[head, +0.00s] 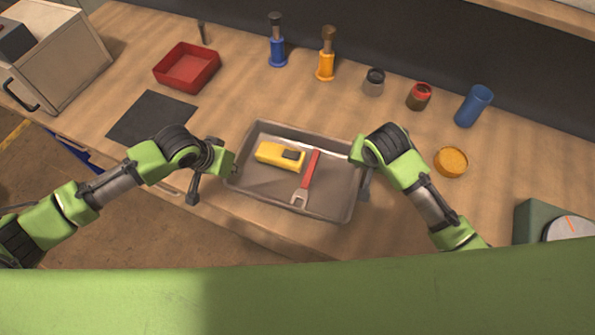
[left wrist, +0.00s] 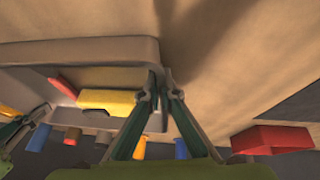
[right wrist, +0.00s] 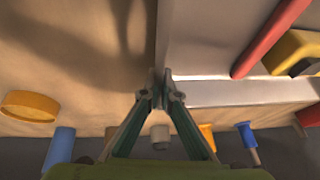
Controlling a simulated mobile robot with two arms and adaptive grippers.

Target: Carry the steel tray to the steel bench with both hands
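The steel tray (head: 330,208) is a grey rectangular tray over the wooden worktop near its front edge. It holds a yellow tool with a dark patch (head: 280,155) and a red-handled wrench (head: 307,178). My left gripper (head: 224,168) is at the tray's left wall; in the left wrist view its fingertips (left wrist: 160,88) are closed around the rim. My right gripper (head: 362,172) is at the right wall; its fingertips (right wrist: 162,88) are closed on that wall in the right wrist view. I cannot tell whether the tray touches the worktop. No steel bench is identifiable.
Behind the tray stand a red bin (head: 187,67), blue (head: 277,45) and orange (head: 326,58) tools, small jars and a blue cylinder (head: 473,106). A dark mat (head: 150,118) lies left, a yellow round dish (head: 451,161) right. A green device (head: 540,218) stands far right.

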